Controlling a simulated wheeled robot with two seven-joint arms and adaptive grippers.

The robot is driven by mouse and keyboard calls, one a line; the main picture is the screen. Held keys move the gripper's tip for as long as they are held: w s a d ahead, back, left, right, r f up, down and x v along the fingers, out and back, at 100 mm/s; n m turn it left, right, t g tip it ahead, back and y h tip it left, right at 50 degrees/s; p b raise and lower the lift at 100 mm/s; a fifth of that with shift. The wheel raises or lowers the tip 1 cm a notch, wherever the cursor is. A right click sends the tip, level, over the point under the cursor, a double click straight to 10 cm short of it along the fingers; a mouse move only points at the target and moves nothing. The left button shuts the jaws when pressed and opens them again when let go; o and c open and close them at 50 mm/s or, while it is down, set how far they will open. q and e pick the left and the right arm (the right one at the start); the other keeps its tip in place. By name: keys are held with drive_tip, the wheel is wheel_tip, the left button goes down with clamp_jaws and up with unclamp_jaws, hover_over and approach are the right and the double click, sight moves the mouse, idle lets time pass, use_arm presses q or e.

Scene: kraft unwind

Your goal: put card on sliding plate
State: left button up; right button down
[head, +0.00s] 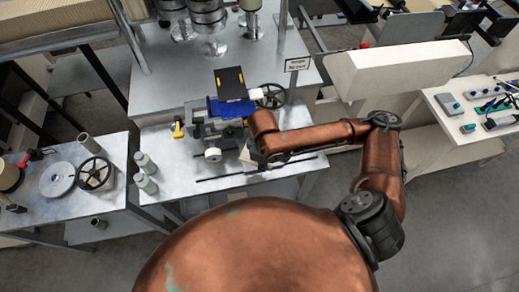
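My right arm reaches in from the right, and its copper forearm ends over the machine bench. My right gripper (247,152) is mostly hidden by the forearm, so I cannot make out its fingers or whether it holds anything. A small pale piece shows just below the forearm's end; I cannot tell whether it is the card. A blue plate-like part (228,108) sits on the grey slide mechanism, left of the forearm's end; it may be the sliding plate. A dark panel with yellow marks (231,83) stands just behind it. My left gripper is not in view.
A black handwheel (270,96) is close behind my forearm. A small white knob (213,155) and a yellow handle (178,129) are on the bench. Grey cylinders (145,163) stand at its left edge. A side table (120,190) holds discs and a wheel.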

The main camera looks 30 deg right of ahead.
drive_tip(key=s+a+r+n+p, duration=0.1)
drive_tip(key=s+n+p, duration=0.2)
drive_tip(key=s+n, duration=0.15)
drive_tip(key=shift+n, duration=0.95)
drive_tip(key=w+d+f, duration=0.1)
drive_tip(key=w, duration=0.1)
drive_tip(key=w+d+f+b, duration=0.1)
drive_tip(key=w+d, duration=0.1)
drive_tip(key=w, duration=0.1)
drive_tip(key=w+d+f, duration=0.2)
drive_tip(key=shift+w+f, duration=0.1)
drive_tip(key=shift+w, duration=0.15)
drive_tip(key=w+f, duration=0.1)
drive_tip(key=w+d+f, duration=0.1)
drive_tip(key=f, duration=0.1)
drive_tip(key=w+d+f, duration=0.1)
drive_tip(key=f, duration=0.1)
drive_tip(key=shift+w+d, duration=0.15)
drive_tip(key=shift+w+d+f, duration=0.25)
drive_tip(key=shift+w+f, duration=0.05)
drive_tip(key=shift+f, duration=0.25)
wheel_tip(320, 180, down, 3)
drive_tip(key=shift+r, duration=0.1)
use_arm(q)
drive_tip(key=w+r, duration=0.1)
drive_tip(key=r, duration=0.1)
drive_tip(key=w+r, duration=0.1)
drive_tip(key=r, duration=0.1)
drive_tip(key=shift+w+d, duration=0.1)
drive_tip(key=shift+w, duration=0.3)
